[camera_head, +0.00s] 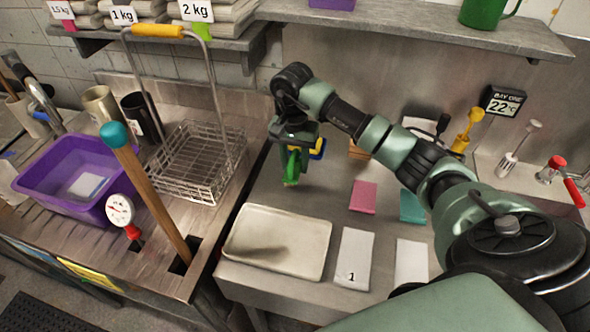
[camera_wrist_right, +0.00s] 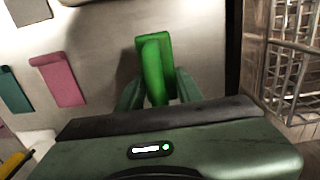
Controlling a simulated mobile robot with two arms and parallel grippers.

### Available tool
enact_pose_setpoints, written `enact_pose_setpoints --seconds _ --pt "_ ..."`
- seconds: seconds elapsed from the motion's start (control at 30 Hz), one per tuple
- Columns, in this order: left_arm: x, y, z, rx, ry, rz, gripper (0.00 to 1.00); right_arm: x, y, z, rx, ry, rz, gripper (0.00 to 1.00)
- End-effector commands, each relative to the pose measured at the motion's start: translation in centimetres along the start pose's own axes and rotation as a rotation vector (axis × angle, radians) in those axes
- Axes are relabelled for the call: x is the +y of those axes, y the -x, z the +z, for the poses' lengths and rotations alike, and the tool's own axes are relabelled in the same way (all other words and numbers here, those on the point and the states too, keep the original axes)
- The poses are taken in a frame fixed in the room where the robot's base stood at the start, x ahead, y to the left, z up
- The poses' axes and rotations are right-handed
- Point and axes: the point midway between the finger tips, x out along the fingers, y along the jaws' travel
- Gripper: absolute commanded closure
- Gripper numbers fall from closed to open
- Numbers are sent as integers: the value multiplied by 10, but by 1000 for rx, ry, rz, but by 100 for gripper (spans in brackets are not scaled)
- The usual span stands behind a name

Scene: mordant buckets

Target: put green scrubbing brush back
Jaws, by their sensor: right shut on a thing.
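The green scrubbing brush (camera_head: 292,166) hangs below my right gripper (camera_head: 295,150), above the metal table behind the tray. In the right wrist view the green brush (camera_wrist_right: 155,68) sits between the two fingers of my right gripper (camera_wrist_right: 158,95), which is shut on it. The brush appears clear of the table, though its exact height is hard to judge. My left gripper is not in view.
A cream tray (camera_head: 278,242) lies at the table's front left. A pink cloth (camera_head: 363,196), a teal cloth (camera_head: 412,206) and white cards lie to the right. A wire basket (camera_head: 190,165) and purple basin (camera_head: 75,180) stand left. A shelf (camera_head: 400,28) runs above.

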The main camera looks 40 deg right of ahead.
Motion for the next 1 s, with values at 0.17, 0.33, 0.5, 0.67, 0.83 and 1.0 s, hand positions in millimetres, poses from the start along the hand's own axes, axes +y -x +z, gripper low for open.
enact_pose_setpoints --seconds 0.17,0.33,0.5,0.67,0.83,1.0 --pt "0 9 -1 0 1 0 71 0 -24 1 -4 0 3 100" --pt "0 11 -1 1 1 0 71 0 -39 0 0 1 0 100" --pt "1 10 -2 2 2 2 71 -1 -39 0 1 1 0 100" --pt "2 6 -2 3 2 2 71 -1 -43 0 1 0 1 62" --pt "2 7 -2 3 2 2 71 -1 -42 0 1 0 1 43" --pt "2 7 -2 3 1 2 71 -1 -42 0 0 1 1 43"
